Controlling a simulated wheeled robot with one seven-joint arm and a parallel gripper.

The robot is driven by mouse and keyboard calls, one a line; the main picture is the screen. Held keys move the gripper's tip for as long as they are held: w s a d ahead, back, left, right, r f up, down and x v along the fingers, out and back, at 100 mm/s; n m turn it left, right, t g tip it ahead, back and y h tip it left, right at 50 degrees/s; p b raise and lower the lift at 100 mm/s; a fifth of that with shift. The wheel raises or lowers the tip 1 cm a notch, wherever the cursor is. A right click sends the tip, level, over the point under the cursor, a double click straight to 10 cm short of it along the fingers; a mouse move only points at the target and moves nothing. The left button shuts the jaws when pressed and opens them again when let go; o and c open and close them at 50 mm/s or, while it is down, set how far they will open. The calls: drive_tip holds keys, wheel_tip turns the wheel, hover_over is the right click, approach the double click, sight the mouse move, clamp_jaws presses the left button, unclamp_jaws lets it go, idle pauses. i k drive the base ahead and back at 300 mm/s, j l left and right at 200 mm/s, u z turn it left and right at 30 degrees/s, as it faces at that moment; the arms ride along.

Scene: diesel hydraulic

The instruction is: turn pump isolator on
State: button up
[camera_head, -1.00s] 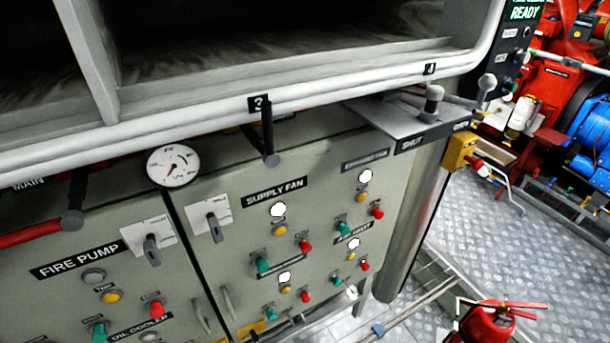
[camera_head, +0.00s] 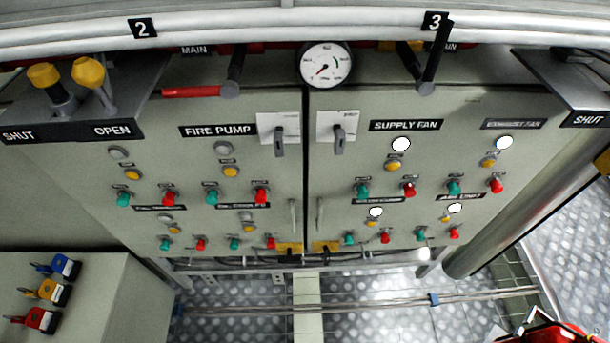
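A grey rotary isolator handle (camera_head: 280,142) sits on a white plate at the upper right of the left cabinet door, beside the "FIRE PUMP" label (camera_head: 218,130). Its grip hangs about vertical; the print on its plate is too small to read. A similar isolator handle (camera_head: 338,140) sits on the right cabinet door, beside the "SUPPLY FAN" label (camera_head: 405,125). Its grip is also about vertical. The lamp (camera_head: 223,149) under "FIRE PUMP" is grey and looks unlit. The lamp (camera_head: 401,144) under "SUPPLY FAN" glows white. My gripper is not in view.
A round gauge (camera_head: 326,65) sits above the gap between the doors. Black levers (camera_head: 232,75) and a pipe rail (camera_head: 300,22) run above the panel. Shelves with valve handles (camera_head: 90,78) jut out at the sides. A low box (camera_head: 75,290) with coloured padlocks stands lower left.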

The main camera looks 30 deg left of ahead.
sight(288, 259)
drive_tip(key=u, duration=0.95)
